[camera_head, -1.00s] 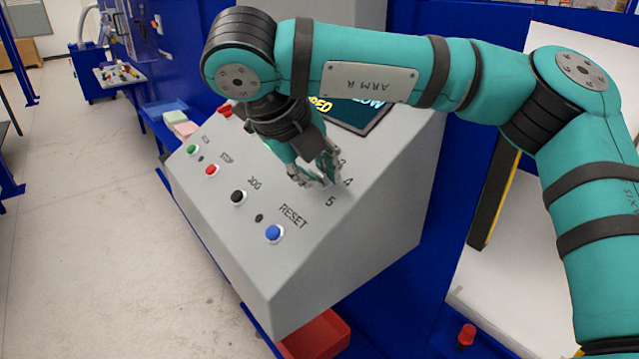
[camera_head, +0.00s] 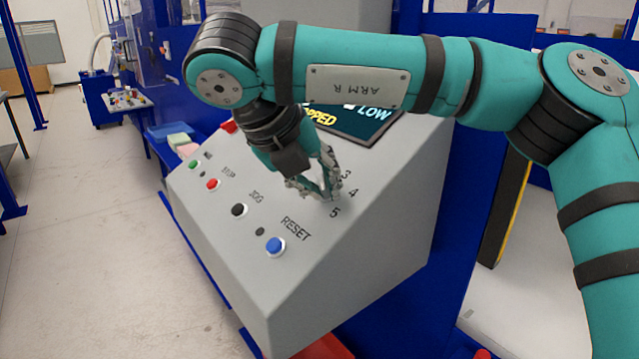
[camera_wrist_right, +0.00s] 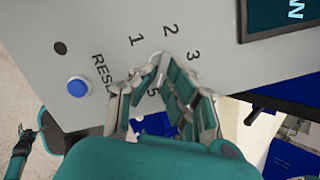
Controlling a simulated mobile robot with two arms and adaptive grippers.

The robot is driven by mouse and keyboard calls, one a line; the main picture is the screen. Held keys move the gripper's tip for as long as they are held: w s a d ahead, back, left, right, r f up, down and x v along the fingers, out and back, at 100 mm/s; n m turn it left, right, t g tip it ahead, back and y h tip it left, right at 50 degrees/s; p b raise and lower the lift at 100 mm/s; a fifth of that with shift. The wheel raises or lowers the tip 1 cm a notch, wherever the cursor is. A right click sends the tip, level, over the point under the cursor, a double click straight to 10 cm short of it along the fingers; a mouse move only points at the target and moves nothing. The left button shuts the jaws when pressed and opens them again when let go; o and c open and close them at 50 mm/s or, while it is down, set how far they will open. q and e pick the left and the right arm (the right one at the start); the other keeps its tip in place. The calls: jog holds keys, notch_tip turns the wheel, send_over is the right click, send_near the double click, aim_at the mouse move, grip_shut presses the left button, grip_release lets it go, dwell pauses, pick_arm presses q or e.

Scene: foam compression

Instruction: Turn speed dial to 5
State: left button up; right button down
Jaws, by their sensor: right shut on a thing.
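The speed dial is on the sloped top of the grey control panel (camera_head: 330,265), almost wholly hidden by my fingers. The printed number 5 (camera_head: 335,212) lies just below the fingertips in the head view, with 4 (camera_head: 353,193) and 3 (camera_head: 346,174) up and to the right. My right gripper (camera_head: 322,192) is shut on the dial; its fingers (camera_wrist_right: 160,72) come together there in the wrist view, near 1, 2, 3 and a partly covered 5. The dial's pointer is not visible. A small teal gripper (camera_wrist_right: 24,142), apparently my left, shows at the wrist view's left edge; its jaws are unclear.
The blue RESET button (camera_head: 275,245), black JOG button (camera_head: 239,209), red STOP button (camera_head: 212,184) and a green button (camera_head: 194,164) line the panel's left side. A dark display (camera_head: 355,122) is behind the gripper. Open floor (camera_head: 90,250) lies left.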

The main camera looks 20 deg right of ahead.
jog(key=c, duration=1.4)
grip_release()
jog(key=v, duration=1.2)
